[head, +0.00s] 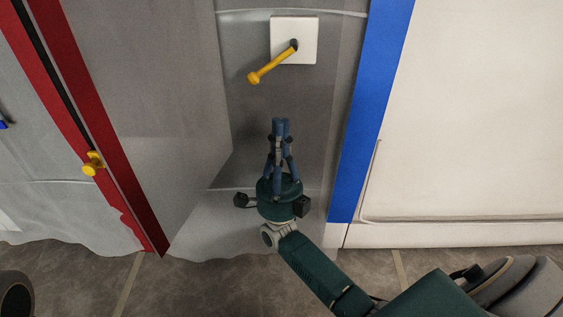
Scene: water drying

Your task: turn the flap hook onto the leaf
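A yellow hook (269,66) with a round knob end sticks out from a white square plate (305,27) on the grey sheet at the top middle. It slants down and to the left from its pivot. I take this for the flap hook. The grey sheet panel (185,80) left of it may be the leaf, but I cannot tell for certain. My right gripper (281,122) points up, below and slightly right of the hook's knob, apart from it. Its fingers are together with nothing visible between them. My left gripper is not in view.
A red strip (75,90) with a small yellow knob (93,163) runs down the left. A blue strip (374,100) edges the recess on the right, beside a white panel (480,110). Grey tiled floor (200,285) lies below.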

